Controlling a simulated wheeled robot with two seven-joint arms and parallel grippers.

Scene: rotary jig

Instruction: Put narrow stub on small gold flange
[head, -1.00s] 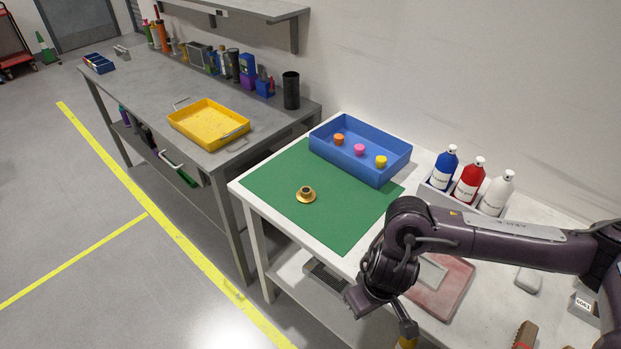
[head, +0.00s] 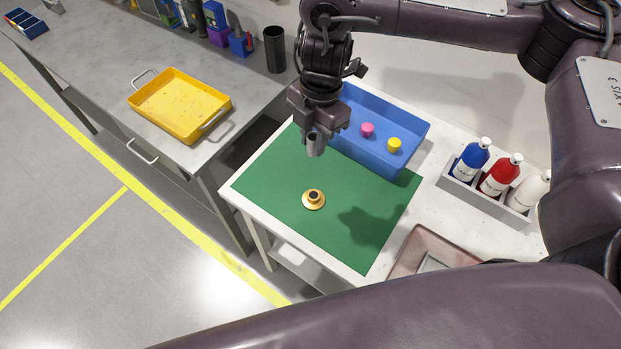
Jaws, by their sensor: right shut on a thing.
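The small gold flange (head: 314,200) lies flat on the green mat (head: 270,187), with a dark round centre on top. My right gripper (head: 315,134) is above the mat, higher up in the picture than the flange and apart from it. It is shut on a short grey cylinder, the narrow stub (head: 315,147), which hangs about upright below the jaws. The fingers and the stub's upper part are hard to make out. My left gripper is not in view.
A blue tray (head: 416,152) with pink (head: 367,130) and yellow (head: 394,145) pieces stands behind the mat, partly hidden by my right arm. A grey bottle rack (head: 482,205) stands at right. A yellow tray (head: 180,105) is on the grey bench. The mat around the flange is clear.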

